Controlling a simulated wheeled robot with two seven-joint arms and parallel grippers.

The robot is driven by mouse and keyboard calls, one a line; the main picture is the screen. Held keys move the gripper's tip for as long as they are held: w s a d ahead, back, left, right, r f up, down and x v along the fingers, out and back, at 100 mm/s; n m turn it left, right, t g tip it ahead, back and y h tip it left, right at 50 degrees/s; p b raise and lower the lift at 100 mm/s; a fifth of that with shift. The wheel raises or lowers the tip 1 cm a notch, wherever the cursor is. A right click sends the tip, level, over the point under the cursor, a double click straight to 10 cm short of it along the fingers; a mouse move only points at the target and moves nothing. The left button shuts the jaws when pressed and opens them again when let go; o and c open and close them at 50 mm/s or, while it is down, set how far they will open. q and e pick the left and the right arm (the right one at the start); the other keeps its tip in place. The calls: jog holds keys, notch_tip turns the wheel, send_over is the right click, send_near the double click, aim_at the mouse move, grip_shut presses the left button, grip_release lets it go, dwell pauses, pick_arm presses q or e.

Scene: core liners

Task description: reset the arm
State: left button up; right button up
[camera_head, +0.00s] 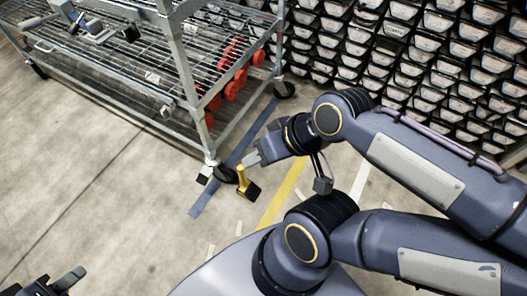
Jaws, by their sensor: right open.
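My right arm (415,155) reaches in from the right, bent, over the floor. Its gripper (286,173) is open and empty, with one grey finger near the cart's corner and the other finger further right. My left gripper (55,284) shows only partly at the bottom left edge, low in the picture. A grey finger and dark parts of it are visible; the rest is cut off, so its opening is unclear. No object shows in it.
A wire-shelf cart (130,75) on casters stands at the upper left, with red items (235,72) on its lower shelf. Stacked black bins (430,60) fill the upper right. A yellow and black object (243,181) is by the cart's corner. The left floor is clear.

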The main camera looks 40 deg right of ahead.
notch_tip(320, 180, up, 31)
jog(key=p, duration=3.1)
